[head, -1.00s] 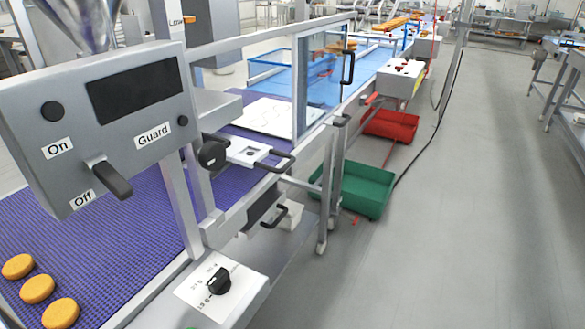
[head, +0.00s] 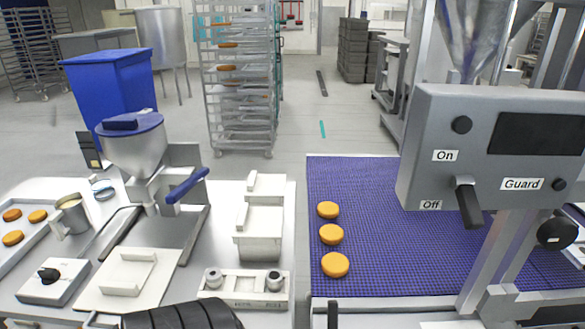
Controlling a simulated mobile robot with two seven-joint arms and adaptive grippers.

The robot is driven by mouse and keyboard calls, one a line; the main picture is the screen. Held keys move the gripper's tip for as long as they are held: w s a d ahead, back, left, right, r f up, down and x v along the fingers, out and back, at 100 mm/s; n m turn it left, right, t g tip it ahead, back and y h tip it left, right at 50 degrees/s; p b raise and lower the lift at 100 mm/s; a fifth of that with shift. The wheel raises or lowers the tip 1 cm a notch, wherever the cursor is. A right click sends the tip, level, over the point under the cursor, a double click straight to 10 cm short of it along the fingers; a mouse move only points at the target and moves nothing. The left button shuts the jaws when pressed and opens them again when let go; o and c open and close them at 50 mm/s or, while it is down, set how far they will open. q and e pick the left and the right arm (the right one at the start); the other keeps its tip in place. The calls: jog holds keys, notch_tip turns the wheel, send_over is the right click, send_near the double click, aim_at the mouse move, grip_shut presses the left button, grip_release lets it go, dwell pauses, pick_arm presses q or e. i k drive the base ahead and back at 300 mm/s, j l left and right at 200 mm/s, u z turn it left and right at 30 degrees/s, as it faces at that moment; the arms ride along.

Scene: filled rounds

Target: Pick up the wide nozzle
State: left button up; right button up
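A white holder block (head: 243,298) stands at the front edge of the left-hand table in the head view. It carries two small round pieces that look like nozzles. The left one (head: 213,277) is grey with a pale rim. The right one (head: 275,281) is darker. The lettering on the holder's front is too small to read, so I cannot tell which is the wide nozzle.
A depositor with a hopper (head: 135,145) and blue handle stands behind the holder. A lidded white box (head: 259,225) is just beyond it. The purple belt (head: 385,225) with three orange rounds lies right, beside the grey control box (head: 480,150). A black ribbed shape (head: 182,316) covers the front edge.

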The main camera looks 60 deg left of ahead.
aim_at(274, 277)
jog(key=k+l+u, duration=0.1)
jog(key=u, duration=1.85)
